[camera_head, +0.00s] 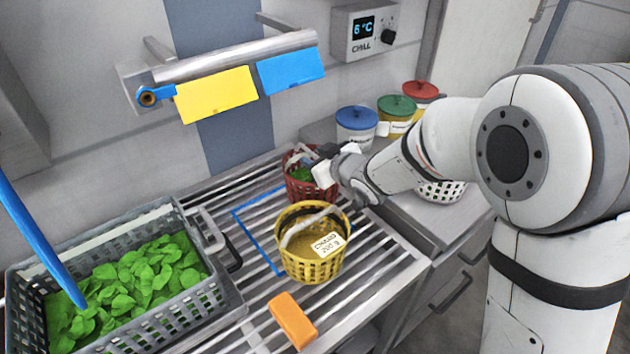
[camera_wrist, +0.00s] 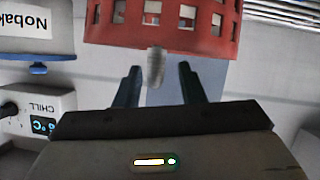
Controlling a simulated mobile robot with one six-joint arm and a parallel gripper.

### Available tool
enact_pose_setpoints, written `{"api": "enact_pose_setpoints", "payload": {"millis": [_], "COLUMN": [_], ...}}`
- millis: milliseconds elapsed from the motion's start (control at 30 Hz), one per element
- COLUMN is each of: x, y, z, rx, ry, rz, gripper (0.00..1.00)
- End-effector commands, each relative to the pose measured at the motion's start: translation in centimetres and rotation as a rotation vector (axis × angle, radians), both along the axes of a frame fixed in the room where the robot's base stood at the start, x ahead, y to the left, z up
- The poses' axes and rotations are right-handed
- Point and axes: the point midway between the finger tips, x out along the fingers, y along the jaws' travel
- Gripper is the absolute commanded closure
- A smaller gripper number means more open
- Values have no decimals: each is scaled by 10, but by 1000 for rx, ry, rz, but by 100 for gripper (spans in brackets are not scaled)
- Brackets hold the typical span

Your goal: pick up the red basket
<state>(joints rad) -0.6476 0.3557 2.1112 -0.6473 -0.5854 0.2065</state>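The red basket (camera_head: 306,191) stands on the slatted rack behind the yellow basket, with some green leaves in it. My gripper (camera_head: 318,160) is at its upper right side and hides part of its rim. In the wrist view, which looks upside down, the red basket (camera_wrist: 165,25) fills the top middle. My gripper (camera_wrist: 159,67) is open there, its two dark fingers apart. A pale grey piece, apparently the basket's handle (camera_wrist: 155,68), shows between the fingertips with gaps on both sides.
A yellow basket (camera_head: 295,263) with a label stands just in front. An orange block (camera_head: 292,320) lies on the rack (camera_head: 380,265). A grey crate (camera_head: 228,308) of leaves is at left. Lidded tubs (camera_head: 357,128) stand behind right. A rail (camera_head: 235,58) with cloths is above.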

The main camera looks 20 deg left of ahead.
Motion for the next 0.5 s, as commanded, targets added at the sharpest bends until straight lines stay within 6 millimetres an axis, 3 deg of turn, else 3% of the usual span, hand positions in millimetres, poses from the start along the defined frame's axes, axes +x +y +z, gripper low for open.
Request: {"api": "enact_pose_setpoints", "payload": {"millis": [333, 500], "x": [5, 5], "y": [7, 6], "z": [-3, -3], "rx": [0, 0], "ry": [0, 0], "rz": [-2, -2], "gripper": [64, 78]}}
